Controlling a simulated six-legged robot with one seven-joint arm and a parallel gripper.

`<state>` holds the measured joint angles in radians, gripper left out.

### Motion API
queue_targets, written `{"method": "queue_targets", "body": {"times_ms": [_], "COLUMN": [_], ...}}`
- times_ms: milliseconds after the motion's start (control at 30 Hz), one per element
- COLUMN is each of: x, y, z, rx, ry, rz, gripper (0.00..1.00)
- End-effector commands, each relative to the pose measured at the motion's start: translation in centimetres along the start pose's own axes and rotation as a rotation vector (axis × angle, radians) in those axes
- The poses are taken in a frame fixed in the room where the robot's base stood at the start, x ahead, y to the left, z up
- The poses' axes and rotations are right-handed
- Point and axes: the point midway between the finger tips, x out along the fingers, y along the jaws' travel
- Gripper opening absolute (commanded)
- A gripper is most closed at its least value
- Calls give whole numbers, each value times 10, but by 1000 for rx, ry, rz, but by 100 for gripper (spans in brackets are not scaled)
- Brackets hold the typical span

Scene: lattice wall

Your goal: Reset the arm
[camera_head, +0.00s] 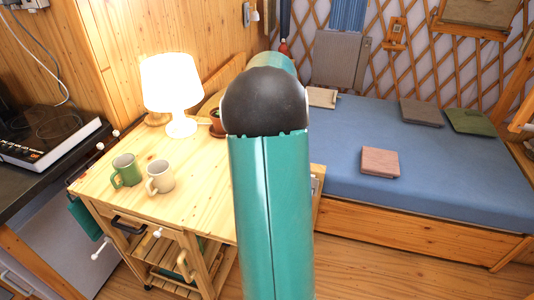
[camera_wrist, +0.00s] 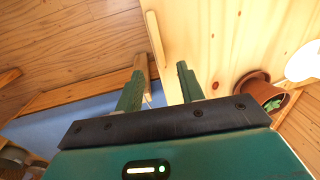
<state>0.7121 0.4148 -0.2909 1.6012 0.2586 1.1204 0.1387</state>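My green arm with a black joint rises through the middle of the head view and hides what lies behind it. My gripper (camera_wrist: 160,85) shows in the wrist view, its two green fingers apart with nothing between them. The fingers point toward the edge of a pale wooden cart top. In the head view my gripper is hidden behind my arm.
The wooden cart (camera_head: 95,183) carries a green mug (camera_head: 126,171), a beige mug (camera_head: 160,177), a white lamp (camera_head: 172,85) and a potted plant (camera_head: 217,122). A blue bed (camera_head: 345,175) with several cushions stands right. A dark counter with a cooktop (camera_head: 45,140) is left.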

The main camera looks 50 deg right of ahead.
Motion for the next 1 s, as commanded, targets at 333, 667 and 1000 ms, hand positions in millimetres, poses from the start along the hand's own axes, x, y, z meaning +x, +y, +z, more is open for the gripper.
{"method": "queue_targets", "body": {"times_ms": [333,667,1000], "x": [-22,-22,-35], "y": [0,0,-24], "z": [0,0,25], "rx": [0,1,-66], "ry": [0,0,14], "rz": [0,0,-18], "gripper": [38,38,38]}}
